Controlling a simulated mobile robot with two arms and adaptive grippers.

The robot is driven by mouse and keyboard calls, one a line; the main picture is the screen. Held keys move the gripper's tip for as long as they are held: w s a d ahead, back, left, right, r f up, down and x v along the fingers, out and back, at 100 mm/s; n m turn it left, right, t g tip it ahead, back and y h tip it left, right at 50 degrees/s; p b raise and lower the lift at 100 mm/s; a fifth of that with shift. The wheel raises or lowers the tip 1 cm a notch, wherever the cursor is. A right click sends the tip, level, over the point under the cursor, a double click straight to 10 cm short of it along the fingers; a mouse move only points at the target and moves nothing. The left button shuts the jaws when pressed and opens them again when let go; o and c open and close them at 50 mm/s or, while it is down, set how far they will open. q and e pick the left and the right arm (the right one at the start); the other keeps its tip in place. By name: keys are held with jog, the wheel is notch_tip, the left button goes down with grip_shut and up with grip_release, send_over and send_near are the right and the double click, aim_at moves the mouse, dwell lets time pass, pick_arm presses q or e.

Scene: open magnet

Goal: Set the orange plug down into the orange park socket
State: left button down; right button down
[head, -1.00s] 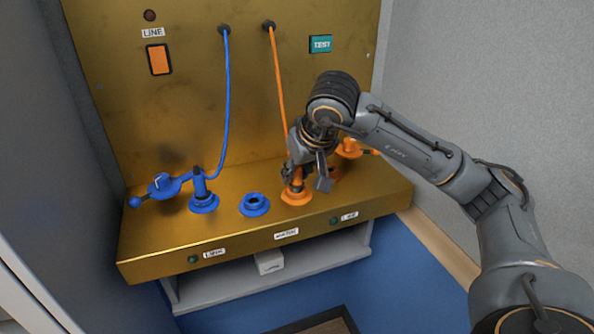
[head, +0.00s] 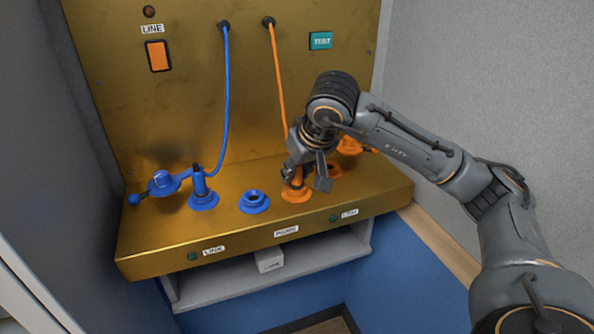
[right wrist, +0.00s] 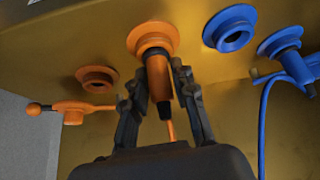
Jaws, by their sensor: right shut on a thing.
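My right gripper (head: 306,178) is shut on the orange plug (right wrist: 158,75), and its fingers lie on both sides of the plug in the right wrist view. The plug is lined up with the orange park socket (head: 297,196), and its end meets the socket's flange (right wrist: 152,37). How deep it sits inside I cannot tell. The gripper hides most of the plug in the head view. The orange cord (head: 278,75) runs from the back panel down behind the gripper. My left gripper is not in view.
An empty blue socket (head: 254,201) is left of the orange park socket. A blue plug (head: 199,183) stands in another blue socket (head: 204,203), beside a blue lever part (head: 162,182). Another orange socket (head: 335,170) and orange lever part (head: 350,146) are at right.

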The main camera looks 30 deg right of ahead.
jog(key=c, duration=1)
grip_release()
jog(key=v, duration=1.2)
